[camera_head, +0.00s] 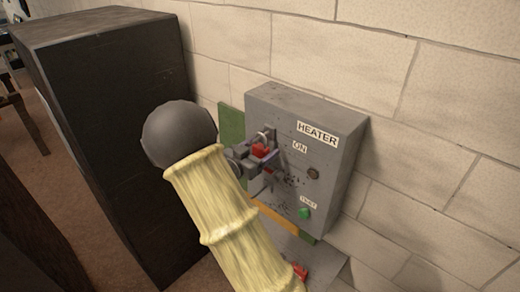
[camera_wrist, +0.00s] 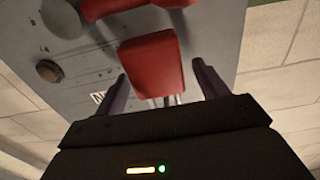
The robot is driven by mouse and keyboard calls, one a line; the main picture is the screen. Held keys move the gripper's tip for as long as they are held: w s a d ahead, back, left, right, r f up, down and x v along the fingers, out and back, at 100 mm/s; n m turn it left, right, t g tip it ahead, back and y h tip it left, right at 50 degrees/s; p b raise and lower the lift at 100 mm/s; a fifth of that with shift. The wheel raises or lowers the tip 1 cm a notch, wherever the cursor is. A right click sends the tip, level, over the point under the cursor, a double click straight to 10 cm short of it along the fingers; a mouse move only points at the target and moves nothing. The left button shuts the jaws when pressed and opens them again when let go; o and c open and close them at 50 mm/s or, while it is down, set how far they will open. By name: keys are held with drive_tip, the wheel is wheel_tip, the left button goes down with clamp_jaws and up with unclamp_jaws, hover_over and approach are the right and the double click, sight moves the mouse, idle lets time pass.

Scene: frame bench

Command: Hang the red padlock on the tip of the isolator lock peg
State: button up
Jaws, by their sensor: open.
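The red padlock (camera_head: 262,151) is in front of the grey heater box, with a pale shackle loop showing above it in the head view. In the wrist view its red body (camera_wrist: 154,64) lies between the fingers of my gripper (camera_wrist: 160,70). The gripper is open, with a gap visible on both sides of the padlock. In the head view my gripper (camera_head: 266,160) is close to the box front and partly covers the padlock. The lock peg is not clearly visible, so I cannot tell whether the shackle is around it.
The heater box (camera_head: 335,150) is on a pale block wall, with a dark knob (camera_head: 314,173) and a green button (camera_head: 305,212). A red part (camera_wrist: 115,8) shows at the wrist view's top. A red object (camera_head: 299,271) lies below the box. A dark cabinet (camera_head: 110,120) stands left.

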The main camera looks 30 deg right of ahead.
drive_tip(key=b+v, duration=0.5)
drive_tip(key=v, duration=1.2)
drive_tip(key=shift+a, duration=0.2)
